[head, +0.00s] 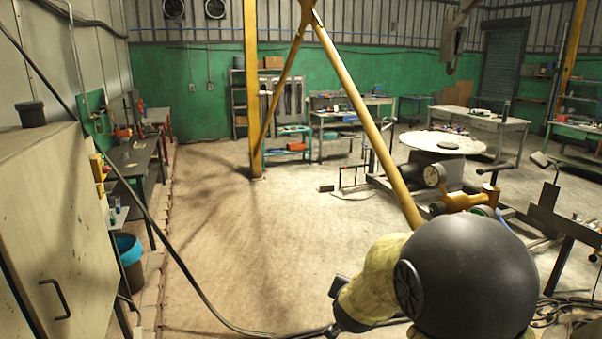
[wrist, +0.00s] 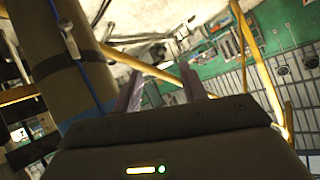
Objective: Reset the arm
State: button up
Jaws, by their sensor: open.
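My arm (head: 465,270) shows at the lower right of the head view as a dark round joint with a yellowish link; the gripper's fingers cannot be made out there. In the wrist view my gripper (wrist: 162,92) reaches up from its dark body, with two fingers apart and nothing between them. The wrist view is strongly tilted, with the room's green wall and grey cladding at the right.
A yellow post (head: 252,90) with slanting braces stands ahead. A round table (head: 443,142) with yellow machinery is at the right. A cabinet (head: 55,230), workbench (head: 135,160) and blue-lined bin (head: 130,262) line the left. A black cable crosses the floor. The middle floor is clear.

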jog(key=s+d+f+n+g+y, duration=0.1)
jog(key=s+f+n+g, duration=0.2)
jog(key=s, duration=0.8)
jog(key=s+d+f+n+g+y, duration=0.1)
jog(key=s+f+n+g, duration=0.2)
jog(key=s, duration=0.8)
jog(key=g, duration=0.2)
jog(key=shift+s+f+g+y, duration=0.3)
jog(key=shift+s+g, duration=0.1)
